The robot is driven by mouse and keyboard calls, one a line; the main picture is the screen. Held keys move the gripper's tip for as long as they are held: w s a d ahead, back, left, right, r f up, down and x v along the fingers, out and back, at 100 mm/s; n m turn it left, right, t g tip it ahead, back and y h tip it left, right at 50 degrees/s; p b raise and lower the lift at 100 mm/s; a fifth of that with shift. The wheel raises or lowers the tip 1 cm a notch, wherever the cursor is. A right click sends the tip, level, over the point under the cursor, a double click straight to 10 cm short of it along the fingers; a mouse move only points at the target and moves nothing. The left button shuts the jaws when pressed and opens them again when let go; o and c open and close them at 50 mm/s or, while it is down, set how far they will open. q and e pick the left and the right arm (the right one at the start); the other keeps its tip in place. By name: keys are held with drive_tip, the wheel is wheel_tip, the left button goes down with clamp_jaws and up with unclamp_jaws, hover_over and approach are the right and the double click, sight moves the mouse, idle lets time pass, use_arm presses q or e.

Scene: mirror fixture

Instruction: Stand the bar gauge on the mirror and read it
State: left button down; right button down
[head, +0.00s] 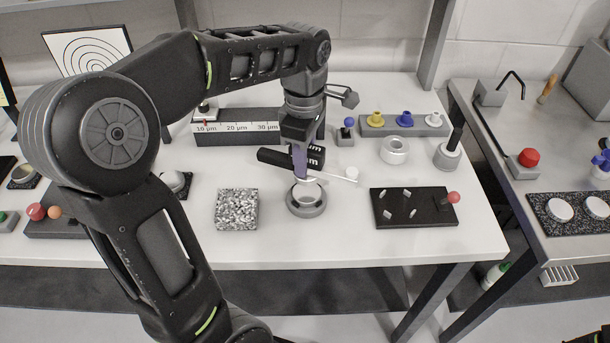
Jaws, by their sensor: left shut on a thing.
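The mirror (307,195) is a pale round disc in a grey ring-shaped holder near the table's front edge, left of centre. My left gripper (301,172) points down just above and behind it, shut on what looks like the bar gauge (273,157). The gauge's dark bar sticks out left of the fingers. A black panel with white "µm" lettering shows at their right and seems part of it; its figures are hidden. The gripper covers the gauge's middle. I cannot tell whether the gauge touches the mirror.
A rack (240,127) labelled 10, 20 and 30 µm stands behind. A speckled square block (237,209) lies left of the mirror; a black pegged plate (407,207) lies right. A thin pale rod (338,178) lies close beside the gripper. A second bench (510,175) stands right, across a gap.

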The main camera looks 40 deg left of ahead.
use_arm(q)
drive_tip(key=shift+f, duration=0.55)
wheel_tip(320, 180, down, 3)
drive_tip(key=shift+f, duration=0.4)
drive_tip(key=shift+f, duration=0.1)
drive_tip(key=c, duration=1.1)
unclamp_jaws()
